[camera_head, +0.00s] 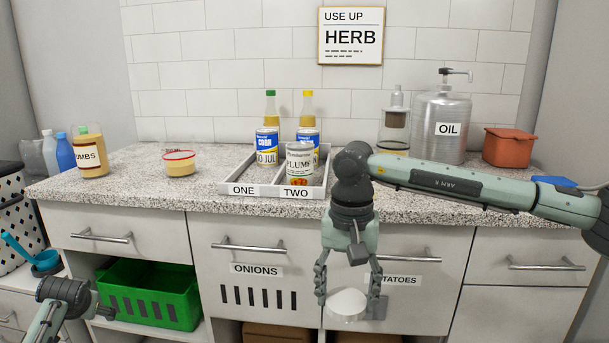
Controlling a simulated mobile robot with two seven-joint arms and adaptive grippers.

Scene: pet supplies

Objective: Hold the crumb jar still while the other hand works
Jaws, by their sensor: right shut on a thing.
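The crumb jar (91,160), its label partly readable as "UMBS", stands upright at the left end of the speckled counter, with tan contents. No gripper touches it. My right gripper (347,296) hangs in front of the drawers, below the counter edge, shut on a white round lid-like piece (347,304). It is far to the right of the jar. My left arm shows at the bottom left, below and in front of the jar. Dark parts at its end (103,311) may be the left gripper; its fingers cannot be made out.
A low red-rimmed tub (179,163) stands right of the jar. A tray (235,187) marked ONE and TWO holds bottles and a plums can (299,165). An oil dispenser (438,140), a glass bottle (395,130) and an orange pot (508,148) stand behind my right arm. A green crate (150,295) sits below.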

